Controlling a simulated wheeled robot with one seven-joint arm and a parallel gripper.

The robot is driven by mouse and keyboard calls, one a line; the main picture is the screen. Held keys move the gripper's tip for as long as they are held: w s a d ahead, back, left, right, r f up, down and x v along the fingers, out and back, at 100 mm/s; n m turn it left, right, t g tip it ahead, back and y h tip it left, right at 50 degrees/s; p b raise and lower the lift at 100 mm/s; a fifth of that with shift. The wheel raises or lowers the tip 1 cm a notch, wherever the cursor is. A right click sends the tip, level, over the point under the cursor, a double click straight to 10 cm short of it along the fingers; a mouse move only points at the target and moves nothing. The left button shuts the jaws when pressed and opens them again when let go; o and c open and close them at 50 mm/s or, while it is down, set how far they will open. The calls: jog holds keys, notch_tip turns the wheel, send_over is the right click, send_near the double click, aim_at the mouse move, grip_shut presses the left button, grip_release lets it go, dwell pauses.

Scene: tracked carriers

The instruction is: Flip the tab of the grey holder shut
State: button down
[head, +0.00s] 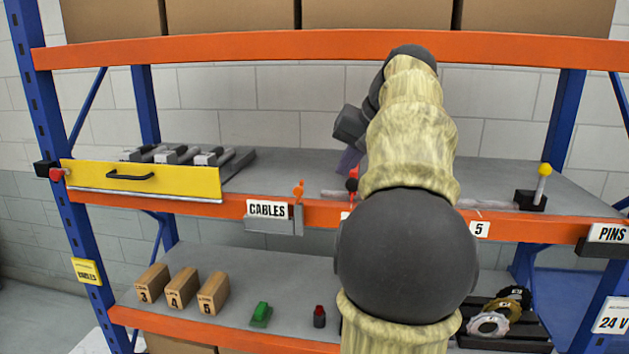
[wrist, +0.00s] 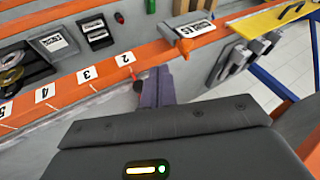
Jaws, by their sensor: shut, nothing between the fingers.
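The grey holder (head: 273,226) hangs on the front of the orange shelf beam, below and around a CABLES label. An orange tab (head: 298,192) stands up at its right end, above the beam. In the wrist view the holder (wrist: 189,19) is at the top, with the orange tab (wrist: 184,46) pointing toward the camera. My gripper (wrist: 158,88) shows its purple fingers closed together, empty, over the shelf. It is apart from the tab. In the head view my arm hides much of the gripper (head: 347,162), which is right of the tab.
A red-topped item (head: 352,178) stands close to my fingers at the shelf's front. A yellow-knobbed lever (head: 544,172) stands at right. The shelf between is mostly clear.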

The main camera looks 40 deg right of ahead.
jog(key=v, duration=0.2)
jog(key=shift+s+d+r, duration=0.2)
jog(key=shift+d+r, duration=0.1)
jog(key=shift+r, duration=0.05)
jog(key=p, duration=0.1)
send_near(299, 195)
jog(key=d+f, duration=0.4)
jog(key=w+a+p, duration=0.1)
jog(key=w+a+f+p, duration=0.1)
jog(key=shift+w+a+f, duration=0.2)
jog(key=shift+w+a, duration=0.05)
jog(key=shift+w, duration=0.15)
jog(key=shift+s+r, duration=0.1)
